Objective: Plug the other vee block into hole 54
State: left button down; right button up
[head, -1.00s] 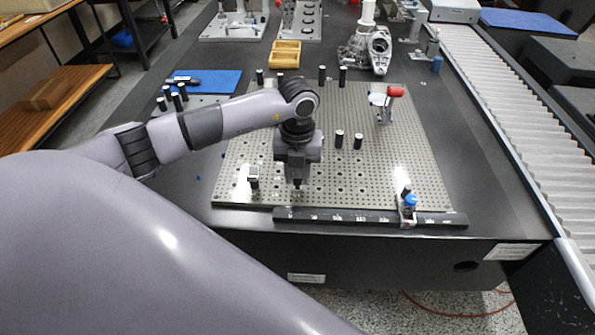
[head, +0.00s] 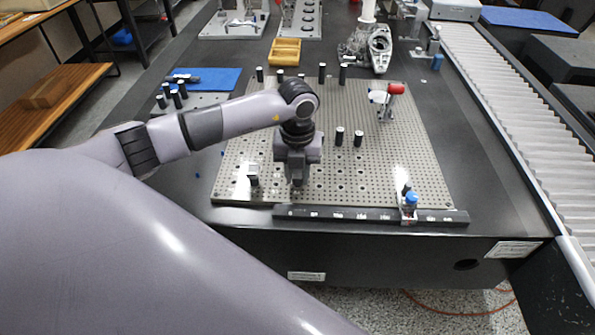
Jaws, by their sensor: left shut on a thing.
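My left gripper (head: 298,184) points down over the front left part of the perforated grey fixture plate (head: 390,155). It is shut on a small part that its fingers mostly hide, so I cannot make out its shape. The fingertips are at or just above the plate surface; I cannot tell which hole is under them. A small block (head: 253,180), probably a vee block, stands on the plate left of the gripper. Hole numbers are too small to read. My right gripper is not in view.
Black pins (head: 339,136) stand on the plate behind the gripper. A red-handled clamp (head: 394,90) stands at the plate's back right. A dark scale bar (head: 340,215) with a blue-knobbed stop (head: 410,200) runs along the front edge. A yellow tray (head: 285,52) lies behind the plate.

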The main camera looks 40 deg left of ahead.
aim_at(297, 172)
pick_arm(q)
jog(key=shift+f, duration=0.4)
jog(key=c, duration=0.8)
grip_release()
notch_tip(297, 172, up, 6)
jog(key=shift+r, duration=0.65)
